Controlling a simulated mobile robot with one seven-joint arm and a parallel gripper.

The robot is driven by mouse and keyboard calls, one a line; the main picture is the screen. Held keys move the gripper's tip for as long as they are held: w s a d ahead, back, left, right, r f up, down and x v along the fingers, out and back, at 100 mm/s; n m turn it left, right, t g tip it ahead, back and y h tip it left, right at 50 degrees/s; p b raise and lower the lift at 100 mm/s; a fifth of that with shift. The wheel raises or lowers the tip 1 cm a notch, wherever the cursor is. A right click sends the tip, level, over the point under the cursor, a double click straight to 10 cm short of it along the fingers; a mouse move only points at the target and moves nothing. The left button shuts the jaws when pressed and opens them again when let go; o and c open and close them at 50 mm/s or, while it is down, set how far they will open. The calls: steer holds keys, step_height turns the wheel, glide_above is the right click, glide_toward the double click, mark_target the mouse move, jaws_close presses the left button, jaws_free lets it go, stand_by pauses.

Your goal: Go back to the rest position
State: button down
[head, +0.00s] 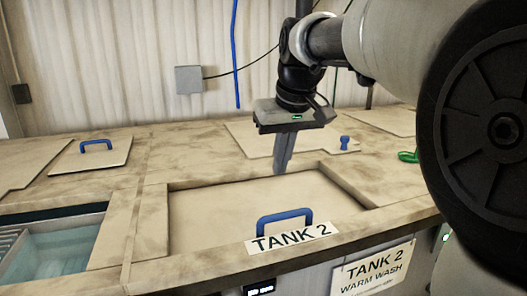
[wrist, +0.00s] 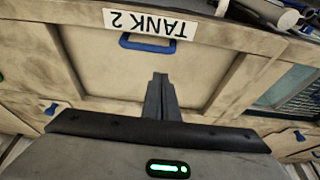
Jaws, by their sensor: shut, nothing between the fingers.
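My gripper (head: 281,170) hangs from my arm above the back part of the tank 2 lid, with its fingers pointing down, shut and empty. It also shows in the wrist view (wrist: 160,78), with the fingers together. The tank 2 lid (head: 220,210) lies in its recess in the bench top and covers the opening. Its blue handle (head: 284,218) stands at the front of the lid, apart from my fingers. In the wrist view the lid (wrist: 105,65) and blue handle (wrist: 147,45) appear upside down.
At left an open tank (head: 60,245) holds liquid. A lid with a blue handle (head: 97,145) lies behind it. A blue knob (head: 345,142) and a green handle (head: 408,157) are at right. A grey wall box (head: 189,80) with a cable is behind. A TANK 2 sign (head: 372,270) hangs in front.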

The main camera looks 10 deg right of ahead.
steer(key=s+d+r+m+p, duration=0.1)
steer(key=s+d+r+p, duration=0.15)
steer(key=s+p, duration=0.75)
steer(key=s+f+m+t, duration=0.1)
steer(key=s+f, duration=0.3)
steer(key=s, duration=0.8)
steer(key=shift+s+f+h+b, duration=0.2)
steer(key=shift+s+h+b, duration=0.05)
steer(key=shift+h+b, duration=0.2)
stand_by(0.4)
